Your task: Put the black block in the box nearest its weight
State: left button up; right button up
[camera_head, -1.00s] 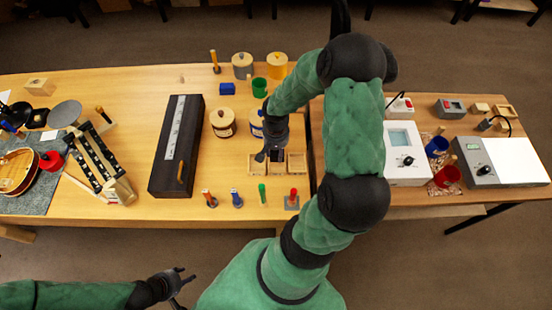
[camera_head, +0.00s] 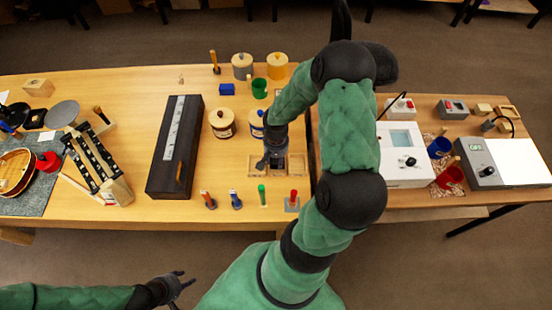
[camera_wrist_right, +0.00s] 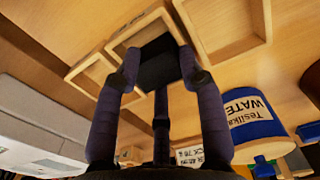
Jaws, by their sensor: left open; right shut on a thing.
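The black block (camera_wrist_right: 157,70) is between the fingers of my right gripper (camera_wrist_right: 160,66) in the right wrist view. It sits over the middle of three shallow open wooden boxes (camera_wrist_right: 127,40). I cannot tell whether it touches the box floor. In the head view my right gripper (camera_head: 277,160) is at this row, between the left box (camera_head: 257,172) and the right box (camera_head: 298,173), and its hand partly covers the middle box. My right gripper is shut on the block. My left gripper (camera_head: 175,282) is open and empty, off the table's front edge at lower left.
Tools in small stands (camera_head: 236,200) line the table front. A long dark case (camera_head: 175,150) lies to the left. Lidded jars (camera_head: 222,124) and a green cup (camera_head: 260,88) stand behind the boxes. A white instrument (camera_head: 405,170) and a scale (camera_head: 478,170) are to the right.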

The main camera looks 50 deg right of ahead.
aim_at(276, 161)
jog(key=shift+f+b, duration=0.3)
jog(key=o, duration=1.2)
jog(key=shift+c, duration=0.2)
jog(key=shift+o, duration=0.4)
jog(key=shift+r+p, duration=0.55)
jog(key=shift+p, duration=0.15)
notch_tip(276, 161, up, 12)
jog(key=p, duration=0.3)
jog(key=shift+r, duration=0.1)
